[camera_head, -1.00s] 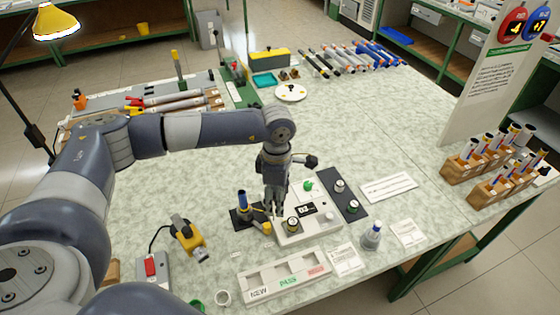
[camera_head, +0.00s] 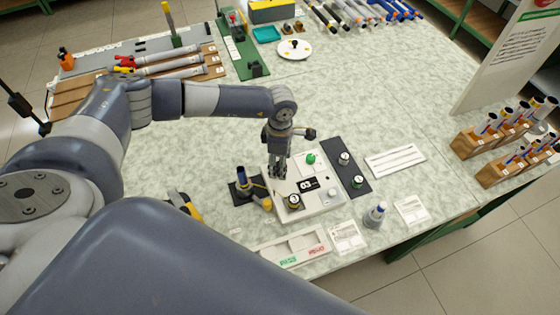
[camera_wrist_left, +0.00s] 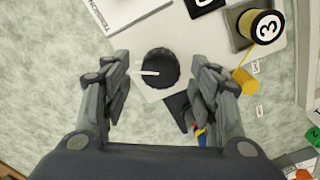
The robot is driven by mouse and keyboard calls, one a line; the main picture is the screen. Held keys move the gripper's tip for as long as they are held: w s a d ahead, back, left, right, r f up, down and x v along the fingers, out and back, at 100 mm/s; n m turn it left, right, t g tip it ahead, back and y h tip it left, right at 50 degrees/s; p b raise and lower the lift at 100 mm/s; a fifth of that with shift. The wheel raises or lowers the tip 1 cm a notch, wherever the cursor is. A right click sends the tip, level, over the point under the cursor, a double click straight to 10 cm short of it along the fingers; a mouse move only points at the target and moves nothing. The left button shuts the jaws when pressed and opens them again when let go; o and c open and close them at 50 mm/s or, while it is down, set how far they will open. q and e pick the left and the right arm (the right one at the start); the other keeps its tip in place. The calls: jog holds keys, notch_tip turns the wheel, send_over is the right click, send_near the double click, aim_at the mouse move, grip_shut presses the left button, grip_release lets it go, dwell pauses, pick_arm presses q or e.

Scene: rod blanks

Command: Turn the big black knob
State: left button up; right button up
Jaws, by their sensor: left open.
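The big black knob (camera_wrist_left: 160,68) is round with a white pointer line and shows in the left wrist view at the edge of the pale control box. In the head view the left gripper hides it. My left gripper (camera_wrist_left: 161,72) is open, with one finger on each side of the knob in the picture. I cannot tell whether the fingers touch it. In the head view my left gripper (camera_head: 278,174) points down over the rear left part of the control box (camera_head: 318,204). The box carries a small display (camera_head: 310,187) and a green button (camera_head: 310,158). My right gripper is out of view.
A black-and-yellow part marked 3 (camera_wrist_left: 265,27) stands close to the knob. A blue rod stands in a black holder (camera_head: 243,183) left of the box. A dark strip (camera_head: 347,166) with round parts lies to its right. A bottle (camera_head: 375,215) stands at the front.

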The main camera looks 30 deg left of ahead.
pick_arm(q)
jog(key=shift+f, duration=0.75)
jog(key=shift+c, duration=1.1)
jog(key=c, duration=0.8)
jog(key=shift+c, duration=0.2)
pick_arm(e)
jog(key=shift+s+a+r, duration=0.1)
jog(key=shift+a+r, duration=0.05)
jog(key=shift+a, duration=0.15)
